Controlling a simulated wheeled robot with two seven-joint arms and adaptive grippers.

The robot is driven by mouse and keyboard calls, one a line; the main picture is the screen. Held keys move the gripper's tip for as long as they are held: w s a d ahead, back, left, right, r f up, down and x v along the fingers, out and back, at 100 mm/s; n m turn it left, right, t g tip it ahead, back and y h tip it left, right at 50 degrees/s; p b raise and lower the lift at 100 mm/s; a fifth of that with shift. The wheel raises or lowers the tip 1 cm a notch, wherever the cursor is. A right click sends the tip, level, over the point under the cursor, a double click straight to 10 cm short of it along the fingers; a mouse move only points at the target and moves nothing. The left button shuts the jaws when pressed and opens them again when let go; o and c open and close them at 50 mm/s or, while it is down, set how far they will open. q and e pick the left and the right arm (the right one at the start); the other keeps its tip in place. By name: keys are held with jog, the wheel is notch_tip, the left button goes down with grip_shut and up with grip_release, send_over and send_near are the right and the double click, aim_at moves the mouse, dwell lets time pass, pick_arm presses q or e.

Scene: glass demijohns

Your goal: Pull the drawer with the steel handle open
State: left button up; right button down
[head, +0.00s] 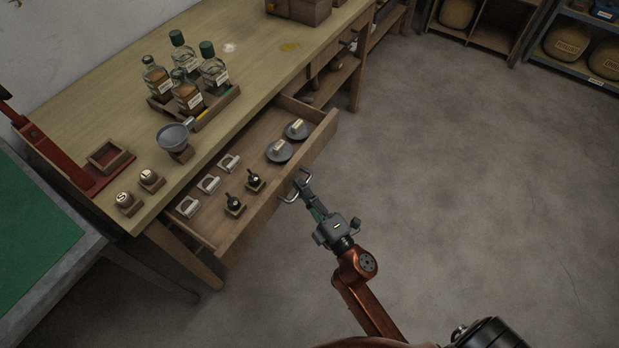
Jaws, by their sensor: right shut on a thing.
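A wooden drawer (283,207) stands pulled out from under the workbench's front edge. Its steel handle (288,199) is a bent bar on the drawer front. My right gripper (300,187) is shut on that handle, with its arm coming up from the bottom of the view. My left gripper is not in view.
A green-topped table (35,235) is at the left. The grey floor on the right is clear.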

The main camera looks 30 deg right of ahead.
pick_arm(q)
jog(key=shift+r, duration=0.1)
pick_arm(e)
jog(key=shift+s, duration=0.3)
